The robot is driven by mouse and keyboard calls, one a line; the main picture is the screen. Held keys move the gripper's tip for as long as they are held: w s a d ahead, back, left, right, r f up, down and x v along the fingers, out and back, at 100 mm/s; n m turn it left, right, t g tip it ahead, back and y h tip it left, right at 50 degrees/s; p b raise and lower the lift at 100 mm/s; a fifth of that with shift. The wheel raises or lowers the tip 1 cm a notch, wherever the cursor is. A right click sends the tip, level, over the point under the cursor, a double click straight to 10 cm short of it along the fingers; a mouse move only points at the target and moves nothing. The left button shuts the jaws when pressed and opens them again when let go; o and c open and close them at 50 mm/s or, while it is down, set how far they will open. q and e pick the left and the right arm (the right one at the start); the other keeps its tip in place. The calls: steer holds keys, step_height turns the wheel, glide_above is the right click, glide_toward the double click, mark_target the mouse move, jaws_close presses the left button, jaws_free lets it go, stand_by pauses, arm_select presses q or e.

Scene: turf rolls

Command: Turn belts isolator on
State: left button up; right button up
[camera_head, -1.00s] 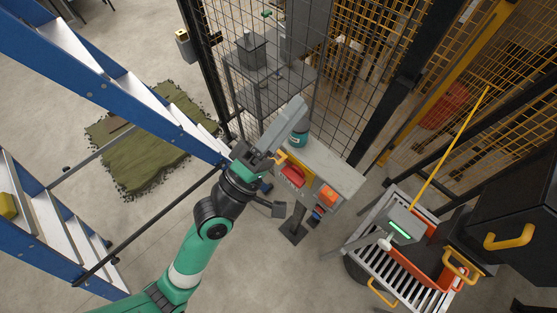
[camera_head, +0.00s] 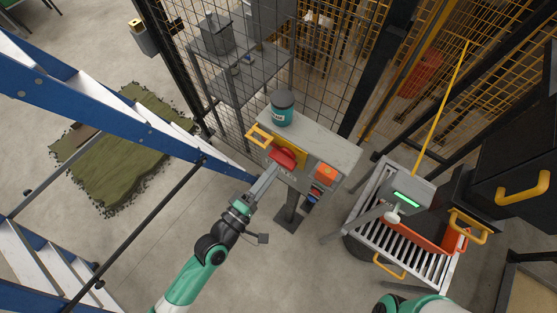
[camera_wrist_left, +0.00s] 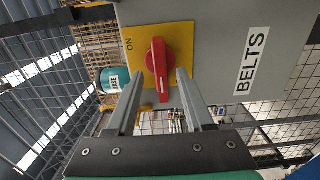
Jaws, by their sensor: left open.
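The belts isolator is a red rotary knob (camera_wrist_left: 158,66) on a yellow plate (camera_wrist_left: 180,38) marked ON, beside a BELTS label (camera_wrist_left: 252,60), in the left wrist view. The knob's long axis runs across the direction of the ON mark, not toward it. In the head view the red knob (camera_head: 283,157) is on the front of the grey box (camera_head: 325,150). My left gripper (camera_head: 272,174) is open in front of it; in the left wrist view its fingers (camera_wrist_left: 159,76) are either side of the knob's near end. Contact cannot be told. My right gripper is out of view.
A teal jar (camera_head: 282,110) stands on the box. Mesh fencing rises behind. A blue ladder (camera_head: 110,95) is left; a roller table (camera_head: 405,250) with a green-lit device (camera_head: 408,197) is right.

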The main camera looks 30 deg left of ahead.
mark_target(284, 158)
arm_select(q)
steer(key=shift+w+d, duration=0.2)
steer(key=shift+w, duration=0.8)
steer(key=shift+w+d, duration=0.15)
steer(key=shift+w, duration=0.8)
jaws_close()
